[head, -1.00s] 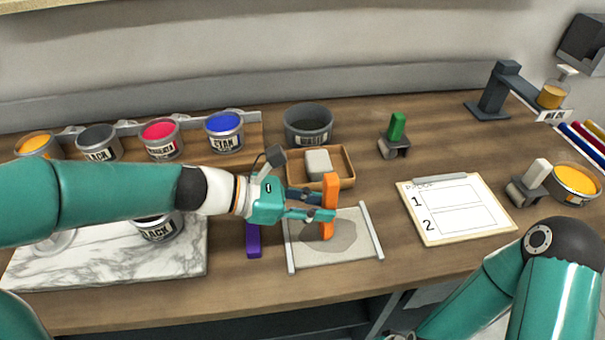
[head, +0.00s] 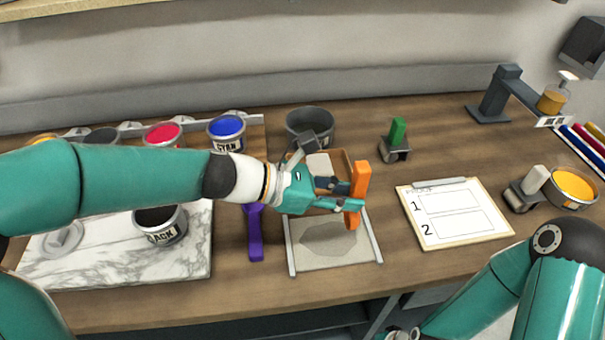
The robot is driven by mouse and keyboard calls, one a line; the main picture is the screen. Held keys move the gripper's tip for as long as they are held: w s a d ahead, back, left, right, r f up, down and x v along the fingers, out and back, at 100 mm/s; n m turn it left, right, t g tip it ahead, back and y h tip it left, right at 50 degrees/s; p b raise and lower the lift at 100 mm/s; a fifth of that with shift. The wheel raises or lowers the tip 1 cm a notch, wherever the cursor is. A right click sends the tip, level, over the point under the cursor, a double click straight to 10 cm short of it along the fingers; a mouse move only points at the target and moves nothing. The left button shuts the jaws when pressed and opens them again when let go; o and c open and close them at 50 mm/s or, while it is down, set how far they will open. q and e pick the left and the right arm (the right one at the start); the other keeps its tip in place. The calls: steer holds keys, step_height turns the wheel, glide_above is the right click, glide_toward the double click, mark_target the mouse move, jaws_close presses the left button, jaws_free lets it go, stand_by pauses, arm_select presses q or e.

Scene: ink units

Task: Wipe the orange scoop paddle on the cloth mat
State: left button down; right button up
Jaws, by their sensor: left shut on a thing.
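My left gripper (head: 352,194) is shut on the orange scoop paddle (head: 361,177) and holds it upright over the back right part of the cloth mat (head: 300,259). I cannot tell whether the paddle's lower end touches the cloth. The mat is pale, with bars along its left and right sides, and has a grey smear (head: 328,239) in its middle. My right arm comes in at the lower right; the end of it is at the bottom edge, and its fingertips do not show clearly.
A purple tool (head: 254,235) lies just left of the mat. A wooden tray with a pale block (head: 319,165) and a dark waste pot (head: 309,121) stand behind it. A clipboard (head: 456,213) lies to the right. A black ink can (head: 160,226) stands on a marble slab (head: 110,265) at left.

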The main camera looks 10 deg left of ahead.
steer(key=shift+r+p, duration=1.5)
steer(key=shift+r, duration=0.3)
steer(key=shift+a+f, duration=0.1)
steer(key=shift+a, duration=0.05)
